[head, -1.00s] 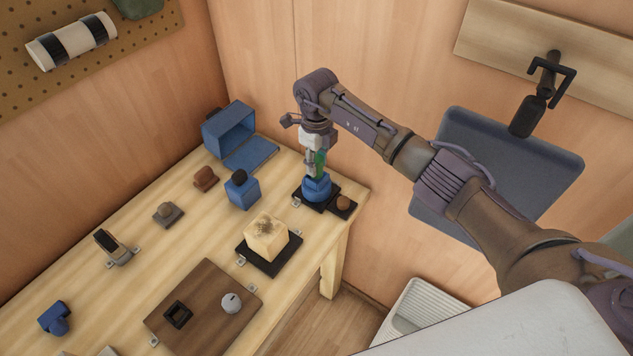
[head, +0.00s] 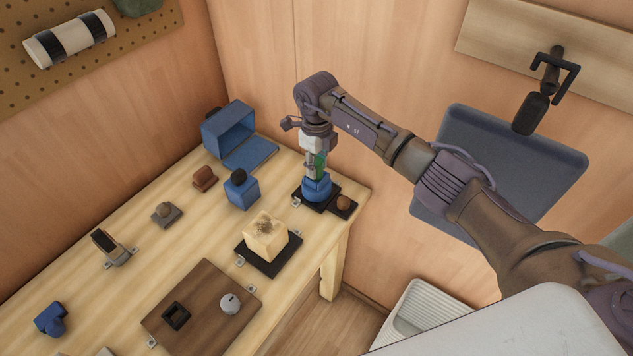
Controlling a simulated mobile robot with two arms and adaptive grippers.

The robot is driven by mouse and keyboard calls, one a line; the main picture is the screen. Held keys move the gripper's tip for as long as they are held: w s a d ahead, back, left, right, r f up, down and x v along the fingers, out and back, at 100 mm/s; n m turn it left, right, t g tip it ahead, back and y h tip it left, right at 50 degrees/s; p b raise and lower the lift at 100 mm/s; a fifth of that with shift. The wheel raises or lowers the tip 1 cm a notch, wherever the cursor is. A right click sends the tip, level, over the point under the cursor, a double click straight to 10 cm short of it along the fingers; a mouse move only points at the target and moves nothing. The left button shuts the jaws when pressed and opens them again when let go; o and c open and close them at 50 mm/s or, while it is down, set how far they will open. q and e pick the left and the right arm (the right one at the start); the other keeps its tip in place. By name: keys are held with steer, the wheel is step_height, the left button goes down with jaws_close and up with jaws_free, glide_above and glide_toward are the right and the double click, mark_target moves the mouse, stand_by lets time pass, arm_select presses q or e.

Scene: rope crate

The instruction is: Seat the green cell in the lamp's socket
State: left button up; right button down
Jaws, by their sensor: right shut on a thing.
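The green cell (head: 320,160) is upright between the fingers of my right gripper (head: 316,170), which is shut on it. The gripper points straight down over the blue lamp (head: 316,188), which stands on a black base plate near the table's back right corner. The cell's lower end is at the top of the lamp. The fingers partly cover it, so I cannot tell how far it is inside the socket. My left gripper is not in view.
A brown knob (head: 344,202) sits beside the lamp. An open blue box (head: 229,130), a blue block (head: 241,190) and a pale cube on a black tray (head: 270,264) stand to the left. A wooden board (head: 202,310) lies in front. The table's right edge is close to the lamp.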

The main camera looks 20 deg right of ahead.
steer(key=shift+f+b, duration=0.55)
steer(key=shift+f, duration=0.15)
stand_by(0.5)
steer(key=c, duration=0.7)
jaws_free()
